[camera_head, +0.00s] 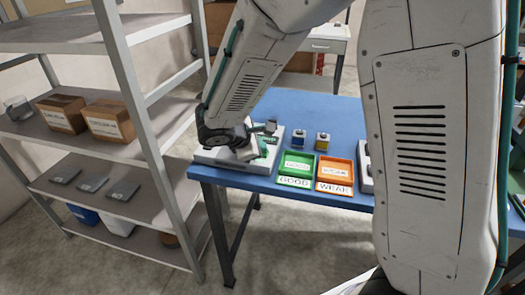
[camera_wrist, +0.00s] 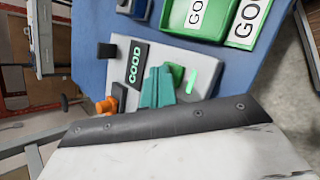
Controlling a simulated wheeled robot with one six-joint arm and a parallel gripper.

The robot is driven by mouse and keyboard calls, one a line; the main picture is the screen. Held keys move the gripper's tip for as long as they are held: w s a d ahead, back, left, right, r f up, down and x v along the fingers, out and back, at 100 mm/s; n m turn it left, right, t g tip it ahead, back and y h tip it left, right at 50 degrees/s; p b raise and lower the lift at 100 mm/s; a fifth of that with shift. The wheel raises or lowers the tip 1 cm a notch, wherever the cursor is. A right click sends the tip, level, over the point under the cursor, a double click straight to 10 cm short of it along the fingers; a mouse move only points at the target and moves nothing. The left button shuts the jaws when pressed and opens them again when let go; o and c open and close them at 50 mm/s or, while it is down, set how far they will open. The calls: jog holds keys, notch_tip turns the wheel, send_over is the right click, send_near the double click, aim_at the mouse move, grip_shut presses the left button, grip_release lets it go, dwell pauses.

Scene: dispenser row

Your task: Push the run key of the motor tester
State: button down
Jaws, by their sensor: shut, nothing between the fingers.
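The motor tester (camera_head: 210,157), a pale box, sits at the left end of the blue table, partly hidden under my wrist. My gripper's teal fingers (camera_wrist: 157,72) are shut and empty, close over the tester between the display and the green part. I cannot tell whether they touch it. The gripper (camera_head: 267,143) also shows in the head view, low over the tester.
A green tray (camera_head: 294,182) marked GOOD and an orange tray (camera_head: 335,188) marked WEAR or similar stand to the right. A blue block (camera_head: 299,139) and a yellow block (camera_head: 322,142) stand behind them. Metal shelves (camera_head: 130,152) rise at left.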

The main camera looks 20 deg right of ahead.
jog(key=shift+f, duration=0.15)
jog(key=shift+r, duration=1)
jog(key=shift+r, duration=0.15)
notch_tip(320, 180, up, 6)
jog(key=shift+f, duration=0.15)
dwell(1.8)
